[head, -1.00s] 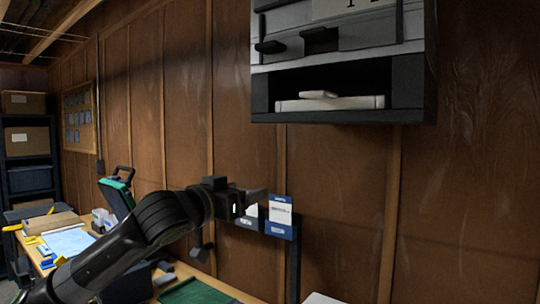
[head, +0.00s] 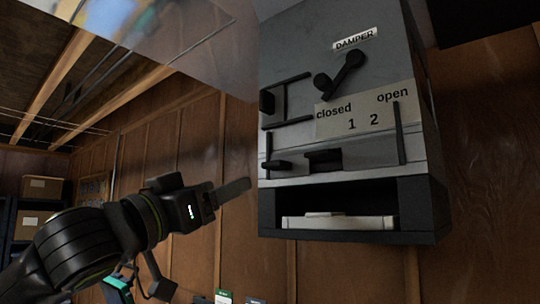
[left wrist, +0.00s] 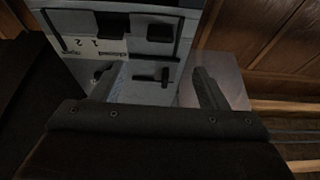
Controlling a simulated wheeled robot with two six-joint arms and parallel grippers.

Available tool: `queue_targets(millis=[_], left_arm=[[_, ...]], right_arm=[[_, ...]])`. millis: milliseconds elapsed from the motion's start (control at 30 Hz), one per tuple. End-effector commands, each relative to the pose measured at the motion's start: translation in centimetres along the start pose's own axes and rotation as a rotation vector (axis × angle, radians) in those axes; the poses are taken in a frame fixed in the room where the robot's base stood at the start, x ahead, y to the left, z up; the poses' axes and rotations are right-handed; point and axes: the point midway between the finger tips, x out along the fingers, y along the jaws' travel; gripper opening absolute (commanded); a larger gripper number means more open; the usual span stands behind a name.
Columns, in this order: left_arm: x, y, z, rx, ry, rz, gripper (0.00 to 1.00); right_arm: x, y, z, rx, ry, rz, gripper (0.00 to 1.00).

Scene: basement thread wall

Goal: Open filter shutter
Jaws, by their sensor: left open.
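A grey wall cabinet (head: 290,60) carries a DAMPER label with a black lever (head: 340,74) and a plate (head: 368,113) reading closed, open, 1 and 2. A black handle (head: 267,103) sits at its left edge. A lower panel (head: 365,153) has a black knob (head: 277,167) and a dark recess (head: 323,160). I cannot tell which part is the filter shutter. My left gripper (head: 234,190) is open, left of the cabinet and apart from it. In the left wrist view its fingers (left wrist: 163,88) are spread, with the black handle (left wrist: 152,78) beyond and between them. My right gripper is not seen.
Below the panel is an open bay with a pale flat block (head: 340,222). A see-through panel (head: 150,35) hangs at upper left. Wooden wall panelling (head: 490,190) lies behind. Boxes on a dark shelf (head: 42,188) stand far left.

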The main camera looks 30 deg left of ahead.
Motion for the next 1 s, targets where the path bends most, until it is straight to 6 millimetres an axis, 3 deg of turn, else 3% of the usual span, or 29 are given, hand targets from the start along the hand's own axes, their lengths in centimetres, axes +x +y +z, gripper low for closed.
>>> queue_targets(millis=[33,200,1000], left_arm=[[0.9,0.0,-0.5,-0.003,-0.002,0.004,0.67],[2.8,0.0,-0.5,-0.004,-0.002,0.003,0.67],[11.9,0.0,-0.3,-0.004,-0.001,0.001,0.67]], right_arm=[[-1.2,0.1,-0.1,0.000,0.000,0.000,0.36],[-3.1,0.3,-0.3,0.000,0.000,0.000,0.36],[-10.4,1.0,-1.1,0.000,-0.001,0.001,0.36]])
